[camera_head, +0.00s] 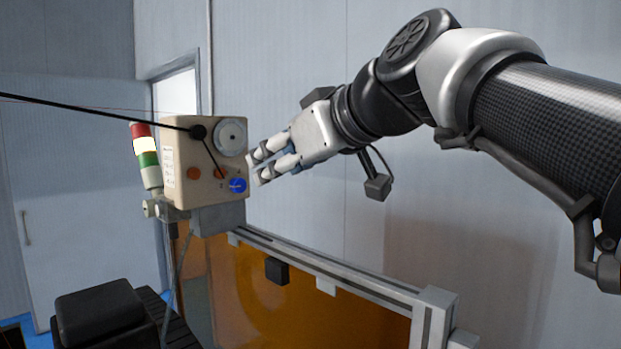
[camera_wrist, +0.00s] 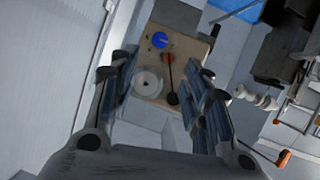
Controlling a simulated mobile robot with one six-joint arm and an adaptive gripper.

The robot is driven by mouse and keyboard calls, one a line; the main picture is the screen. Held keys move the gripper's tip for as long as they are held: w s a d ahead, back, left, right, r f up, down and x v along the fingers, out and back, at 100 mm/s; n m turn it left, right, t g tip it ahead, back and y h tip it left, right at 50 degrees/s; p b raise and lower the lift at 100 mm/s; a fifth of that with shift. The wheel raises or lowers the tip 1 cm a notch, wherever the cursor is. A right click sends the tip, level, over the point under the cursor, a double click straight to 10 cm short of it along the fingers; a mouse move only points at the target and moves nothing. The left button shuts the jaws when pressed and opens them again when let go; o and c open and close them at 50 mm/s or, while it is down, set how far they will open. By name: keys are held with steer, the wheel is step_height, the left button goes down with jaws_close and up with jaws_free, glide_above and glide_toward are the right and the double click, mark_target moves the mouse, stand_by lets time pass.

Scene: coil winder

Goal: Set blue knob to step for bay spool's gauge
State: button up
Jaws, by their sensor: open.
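The blue knob (camera_head: 238,186) is at the lower right of the beige control box (camera_head: 180,160) in the head view. It also shows near the top of the box in the wrist view (camera_wrist: 160,40). Small marks surround it, too small to read. My gripper (camera_head: 254,168) is open and empty, just right of the box, a little above and right of the knob. In the wrist view its fingers (camera_wrist: 165,92) stand apart, with the box beyond them. I cannot make out the bay spool or its gauge.
A red, white and green signal tower (camera_head: 146,157) stands left. An orange panel with a grey frame (camera_head: 340,268) lies below.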

mark_target(241, 185)
steer(key=p+x, duration=0.2)
steer(key=x, duration=1.2)
steer(key=shift+d, duration=0.1)
steer(key=shift+s+d, duration=0.1)
steer(key=shift+c, duration=0.5)
steer(key=shift+c, duration=1.3)
jaws_close()
